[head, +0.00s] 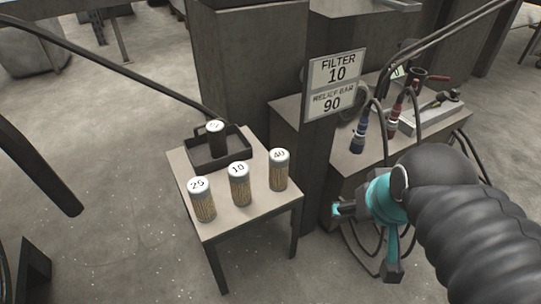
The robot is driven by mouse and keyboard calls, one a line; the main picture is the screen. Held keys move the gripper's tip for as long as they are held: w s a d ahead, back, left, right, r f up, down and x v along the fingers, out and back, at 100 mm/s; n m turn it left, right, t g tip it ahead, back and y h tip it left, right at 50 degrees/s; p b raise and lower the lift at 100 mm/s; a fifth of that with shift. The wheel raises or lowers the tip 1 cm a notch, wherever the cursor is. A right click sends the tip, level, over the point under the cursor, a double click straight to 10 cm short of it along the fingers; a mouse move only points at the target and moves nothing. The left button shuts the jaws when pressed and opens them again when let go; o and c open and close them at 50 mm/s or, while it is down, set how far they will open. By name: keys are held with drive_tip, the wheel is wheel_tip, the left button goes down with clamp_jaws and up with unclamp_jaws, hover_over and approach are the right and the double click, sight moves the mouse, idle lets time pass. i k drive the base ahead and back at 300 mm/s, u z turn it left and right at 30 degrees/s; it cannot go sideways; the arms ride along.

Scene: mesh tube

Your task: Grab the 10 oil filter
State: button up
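The oil filter marked 10 (239,186) stands upright on a small table (222,217), between the filter marked 25 (202,201) and the filter marked 40 (279,171). All three are tan mesh cylinders with pale caps, standing apart. My gripper (365,242), with teal and black fingers, is to the right of the table and nearer the camera. Its fingers are spread apart, and I see nothing between them. My arm hides part of the gripper.
A dark tray (235,152) at the back of the table holds a dark cylinder (216,140). A sign (336,84) reads FILTER 10 above RELIEF BAR 90. A bench (345,160) with hoses and tools stands behind on the right. Open floor lies left of the table.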

sight(238, 172)
drive_tip(key=z, duration=1.05)
drive_tip(key=k, duration=0.7)
drive_tip(key=u, duration=0.4)
